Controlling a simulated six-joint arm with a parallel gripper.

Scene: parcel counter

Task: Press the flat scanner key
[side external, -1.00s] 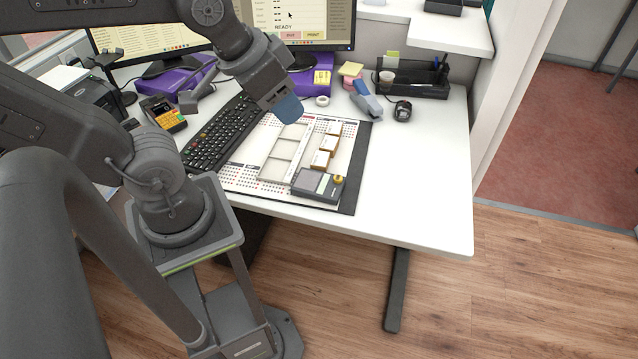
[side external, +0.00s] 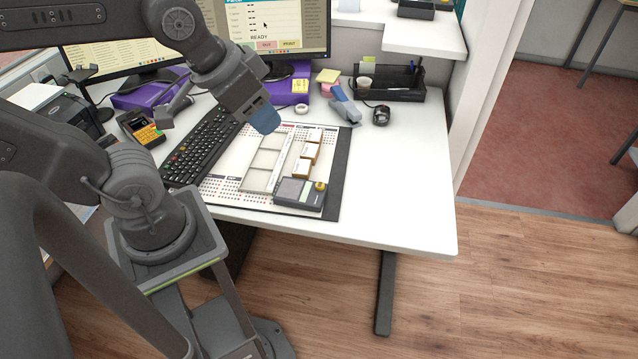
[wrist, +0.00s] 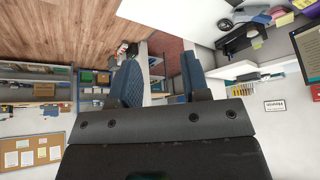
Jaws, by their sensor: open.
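A flat dark grey device (side external: 300,194) with a light panel lies on the front right part of the desk mat. It looks like the scanner unit. A round yellow knob (side external: 320,186) sits at its right corner. Which part is the flat key is too small to tell. My gripper (side external: 265,118) hangs above the back of the mat, behind and left of the device and apart from it. In the wrist view its two blue fingers (wrist: 160,76) are spread with nothing between them. The wrist view looks out over the room, and the device does not show there.
A pale tray (side external: 262,163) with compartments and several wooden blocks (side external: 307,153) lie on the mat. A black keyboard (side external: 203,146) is left of it. A blue-grey tool (side external: 344,106) and a black mouse (side external: 381,115) stand behind. The desk's right side (side external: 400,180) is clear.

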